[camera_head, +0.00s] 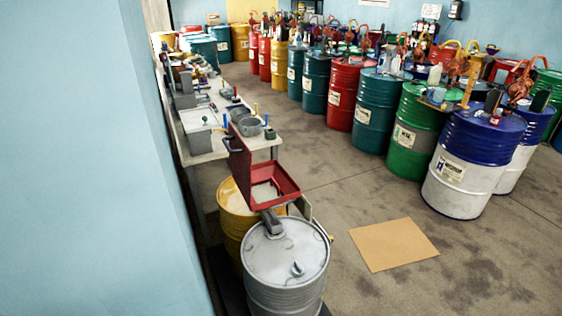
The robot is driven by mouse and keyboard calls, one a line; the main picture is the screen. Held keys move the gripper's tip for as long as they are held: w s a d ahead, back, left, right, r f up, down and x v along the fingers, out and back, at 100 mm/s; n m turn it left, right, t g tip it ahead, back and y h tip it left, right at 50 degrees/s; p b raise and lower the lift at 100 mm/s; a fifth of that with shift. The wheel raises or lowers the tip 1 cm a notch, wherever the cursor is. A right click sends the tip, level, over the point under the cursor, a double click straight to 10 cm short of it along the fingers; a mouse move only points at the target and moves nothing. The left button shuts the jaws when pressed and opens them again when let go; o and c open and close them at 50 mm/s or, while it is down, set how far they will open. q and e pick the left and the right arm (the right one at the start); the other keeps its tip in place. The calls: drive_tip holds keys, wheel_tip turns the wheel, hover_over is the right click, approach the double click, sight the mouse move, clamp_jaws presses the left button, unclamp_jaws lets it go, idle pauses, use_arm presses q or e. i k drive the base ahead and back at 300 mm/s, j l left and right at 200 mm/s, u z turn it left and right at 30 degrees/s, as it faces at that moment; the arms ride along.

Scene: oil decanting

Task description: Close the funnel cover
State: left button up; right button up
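The red square funnel (287,190) sits above a yellow drum (233,222), behind the grey drum in the lower middle. Its red cover (239,153) stands open, raised about upright along the funnel's left side. A dark handle (231,143) shows on the cover. The funnel's inside shows a pale grey bottom. Neither of my grippers can be seen in the head view.
A grey drum (287,262) stands in front of the funnel, with a grey block at its far edge. A cluttered workbench (203,157) runs behind on the left, beside a blue wall (75,160). Rows of coloured drums stand right. Floor around the cardboard sheet (393,244) is clear.

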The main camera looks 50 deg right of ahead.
sight(240, 156)
drive_tip(key=z, duration=1.4)
